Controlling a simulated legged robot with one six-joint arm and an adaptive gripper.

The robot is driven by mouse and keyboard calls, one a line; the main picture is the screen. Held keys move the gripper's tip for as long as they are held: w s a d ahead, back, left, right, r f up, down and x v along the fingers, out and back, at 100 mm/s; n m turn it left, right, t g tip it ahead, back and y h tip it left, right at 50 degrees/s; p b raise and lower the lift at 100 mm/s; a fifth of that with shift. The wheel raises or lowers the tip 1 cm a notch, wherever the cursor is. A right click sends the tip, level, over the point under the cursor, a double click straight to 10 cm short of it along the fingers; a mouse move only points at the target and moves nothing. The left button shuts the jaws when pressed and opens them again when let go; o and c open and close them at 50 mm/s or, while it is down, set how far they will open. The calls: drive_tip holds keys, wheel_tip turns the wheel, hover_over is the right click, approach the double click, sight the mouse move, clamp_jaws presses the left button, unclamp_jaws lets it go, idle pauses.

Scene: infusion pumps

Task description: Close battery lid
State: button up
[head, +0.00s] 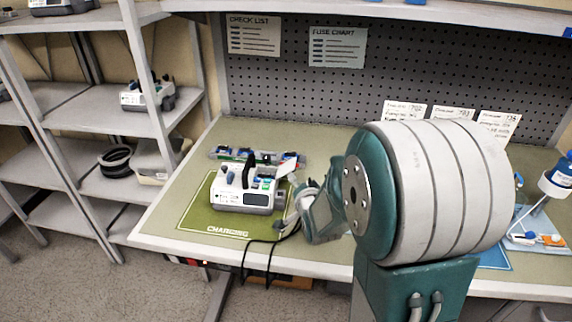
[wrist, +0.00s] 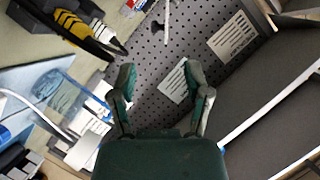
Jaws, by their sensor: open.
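A white and grey infusion pump (head: 243,192) with a dark upright handle stands on the green charging mat (head: 200,218) in the head view. A pale flap (head: 287,168) sticks up at its right rear; I cannot tell for sure whether it is the battery lid. My arm reaches in from the right, and its end is just right of the pump, partly hidden by my own arm links. In the wrist view my gripper (wrist: 164,92) has its two fingers spread, with nothing between them. I cannot make out the pump or the lid clearly there.
A strip of coloured parts (head: 230,154) lies behind the pump. Dark cables (head: 268,243) hang over the bench's front edge. A pegboard (head: 290,85) with paper sheets rises behind. Shelves (head: 105,122) stand at the left. A blue mat with small items (head: 540,240) is at the right.

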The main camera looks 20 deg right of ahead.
sight(293, 168)
drive_tip(key=shift+w+d+f+m+t, duration=0.3)
drive_tip(key=shift+d+f+m, duration=0.1)
drive_tip(key=shift+d, duration=0.15)
drive_tip(key=shift+w+d, duration=0.15)
drive_tip(key=shift+w, duration=0.05)
drive_tip(key=x, duration=0.9)
drive_tip(key=shift+w+a, duration=0.1)
drive_tip(key=shift+a, duration=0.15)
drive_tip(key=shift+w+d+f, duration=0.15)
drive_tip(key=shift+w+d, duration=0.15)
drive_tip(key=shift+w, duration=0.2)
drive_tip(key=shift+c, duration=0.3)
drive_tip(key=shift+a, duration=0.1)
clamp_jaws()
